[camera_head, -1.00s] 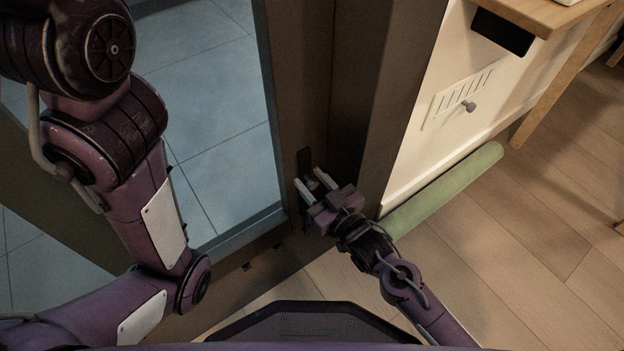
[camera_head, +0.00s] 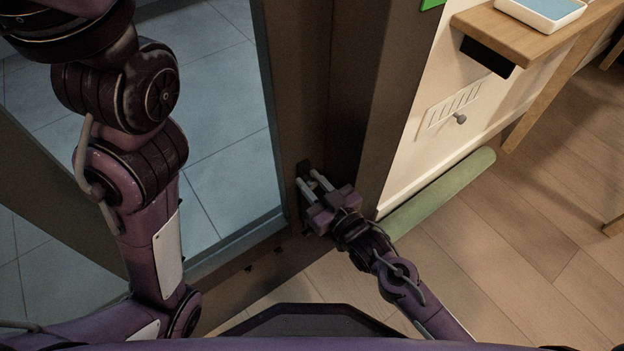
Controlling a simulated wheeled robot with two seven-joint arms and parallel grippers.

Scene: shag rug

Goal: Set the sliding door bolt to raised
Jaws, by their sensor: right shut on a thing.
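The sliding door (camera_head: 301,110) has a brown frame around a large glass pane. The small dark bolt (camera_head: 304,168) sits low on the door's frame, beside the brown post. My right gripper (camera_head: 313,180) is at the bolt with its two pale fingers closed on part of it. The fingers and the gripper body hide most of the bolt, so I cannot tell its height. My left arm (camera_head: 150,220) stands in front of the glass at the left. Its gripper is out of the picture.
A green roll (camera_head: 440,195) lies on the wood floor along the cream wall. A wooden table (camera_head: 540,30) with a white tray (camera_head: 541,14) stands at the upper right.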

